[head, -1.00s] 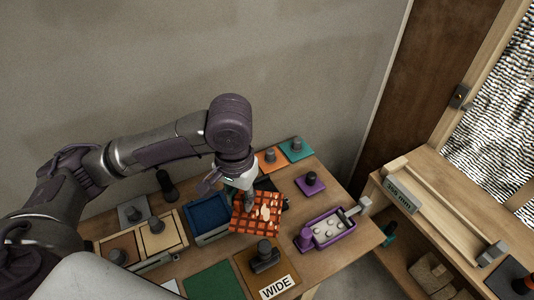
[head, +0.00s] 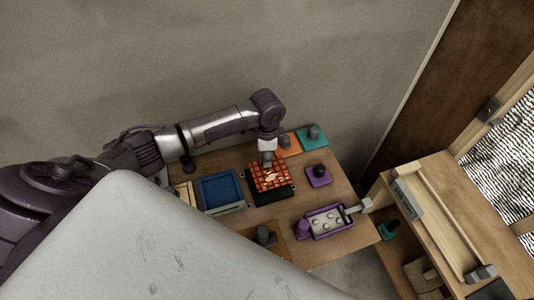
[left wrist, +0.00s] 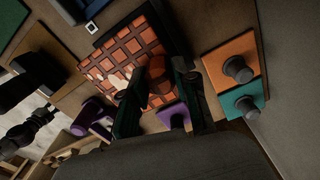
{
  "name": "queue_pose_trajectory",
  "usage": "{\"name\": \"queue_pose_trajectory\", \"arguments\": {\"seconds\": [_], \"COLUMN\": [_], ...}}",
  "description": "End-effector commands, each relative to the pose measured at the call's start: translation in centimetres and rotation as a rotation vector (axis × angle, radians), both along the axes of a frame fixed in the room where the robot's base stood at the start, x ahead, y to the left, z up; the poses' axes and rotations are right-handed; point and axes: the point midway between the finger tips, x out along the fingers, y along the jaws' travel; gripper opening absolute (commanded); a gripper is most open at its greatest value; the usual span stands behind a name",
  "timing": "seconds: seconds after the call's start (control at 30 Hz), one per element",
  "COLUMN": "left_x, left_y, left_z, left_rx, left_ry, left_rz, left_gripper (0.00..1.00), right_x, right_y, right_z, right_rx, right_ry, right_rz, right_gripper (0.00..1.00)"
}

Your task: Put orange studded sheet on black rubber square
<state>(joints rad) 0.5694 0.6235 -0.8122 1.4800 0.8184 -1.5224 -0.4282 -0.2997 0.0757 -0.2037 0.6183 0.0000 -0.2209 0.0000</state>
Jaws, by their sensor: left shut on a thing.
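The orange studded sheet (head: 270,177), an orange-red grid with dark lines and a pale patch, is over the black rubber square (head: 274,198). Black shows along the sheet's front and right edges. I cannot tell whether the sheet touches the square or hangs just above it. My left gripper (head: 268,160) comes down on the sheet's back part. In the left wrist view its fingers (left wrist: 158,84) are shut around an orange-brown knob standing on the sheet (left wrist: 118,50). My right gripper is not in view.
A blue tray (head: 219,189) stands left of the square. A purple plate with a knob (head: 318,177), an orange plate (head: 290,146) and a teal plate (head: 313,137) lie to the right and behind. A purple studded tray (head: 327,221) is at front right.

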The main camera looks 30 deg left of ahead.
Motion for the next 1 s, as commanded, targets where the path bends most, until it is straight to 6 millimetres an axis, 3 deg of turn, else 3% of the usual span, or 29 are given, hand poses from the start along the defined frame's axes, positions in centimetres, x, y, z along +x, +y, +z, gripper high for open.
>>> {"name": "queue_pose_trajectory", "arguments": {"seconds": [0.1, 0.33, 0.7, 1.0], "left_x": [0.0, -0.2, -0.1, -0.1], "left_y": [0.0, 0.0, 0.0, 0.0], "left_z": [0.0, 0.2, -4.4, -5.9], "left_rx": [0.000, 0.001, 0.001, 0.001], "left_ry": [0.000, 0.002, 0.000, -0.001], "left_rz": [0.001, 0.001, 0.001, 0.001], "left_gripper": [0.00, 0.00, 0.00, 0.00], "right_x": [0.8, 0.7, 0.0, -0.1], "right_y": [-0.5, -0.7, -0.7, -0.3], "right_z": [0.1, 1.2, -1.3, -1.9], "right_rx": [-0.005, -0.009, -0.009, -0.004], "right_ry": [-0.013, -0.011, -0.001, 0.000], "right_rz": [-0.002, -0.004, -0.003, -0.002], "right_gripper": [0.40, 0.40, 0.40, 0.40]}}
